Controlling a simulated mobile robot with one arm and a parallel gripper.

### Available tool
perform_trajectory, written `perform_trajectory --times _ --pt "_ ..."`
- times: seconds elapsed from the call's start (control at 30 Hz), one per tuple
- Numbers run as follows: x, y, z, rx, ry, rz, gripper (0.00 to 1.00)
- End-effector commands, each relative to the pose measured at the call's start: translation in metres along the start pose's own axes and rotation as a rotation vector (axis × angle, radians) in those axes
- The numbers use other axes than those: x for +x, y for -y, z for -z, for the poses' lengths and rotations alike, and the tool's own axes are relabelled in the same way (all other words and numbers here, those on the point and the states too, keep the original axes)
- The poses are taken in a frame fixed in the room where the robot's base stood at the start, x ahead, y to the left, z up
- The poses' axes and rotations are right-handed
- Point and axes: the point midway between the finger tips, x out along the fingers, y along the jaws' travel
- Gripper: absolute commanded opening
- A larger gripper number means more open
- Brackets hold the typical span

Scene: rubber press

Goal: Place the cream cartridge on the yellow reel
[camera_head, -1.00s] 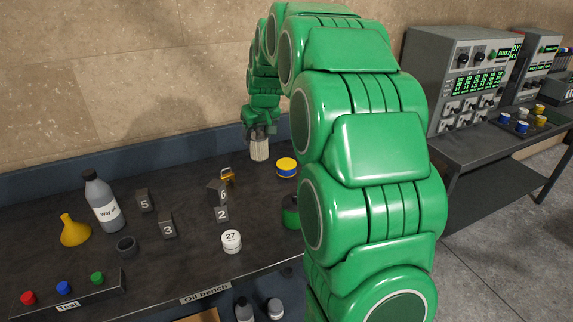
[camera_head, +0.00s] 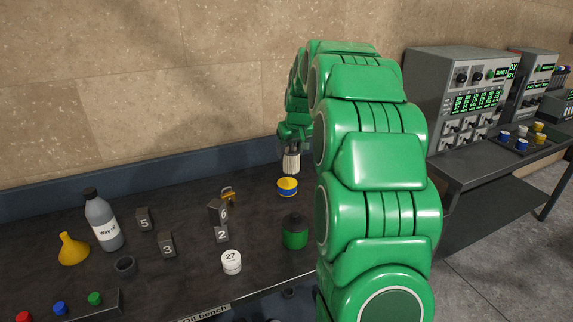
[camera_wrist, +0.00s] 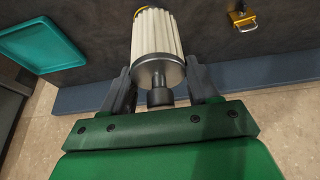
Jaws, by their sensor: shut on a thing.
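The cream cartridge (camera_head: 291,163) is a ribbed cylinder, held upright by my gripper (camera_head: 291,146) above the bench. The wrist view shows the cartridge (camera_wrist: 157,38) between the two fingers of my gripper (camera_wrist: 160,88), with its grey metal end and dark stub toward the palm. The yellow reel (camera_head: 287,184), with a blue band around its side, lies on the bench just below the cartridge. The cartridge appears slightly above the reel; whether they touch cannot be told.
A brass padlock (camera_head: 228,195) lies left of the reel, near numbered dark blocks (camera_head: 222,233). A green jar (camera_head: 295,232) and white pot 27 (camera_head: 231,262) stand in front. A grey bottle (camera_head: 103,220) and yellow funnel (camera_head: 73,248) stand at left. The wall is close behind.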

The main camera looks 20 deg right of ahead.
Motion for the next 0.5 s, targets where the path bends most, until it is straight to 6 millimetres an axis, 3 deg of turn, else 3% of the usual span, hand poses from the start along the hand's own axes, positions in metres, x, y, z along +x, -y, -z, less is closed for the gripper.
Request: perform_trajectory --times 0.37,0.5 --pt "0.031 -0.012 0.03 0.001 -0.003 -0.001 0.26" --pt "0.051 -0.015 0.036 0.001 -0.001 -0.001 0.26"
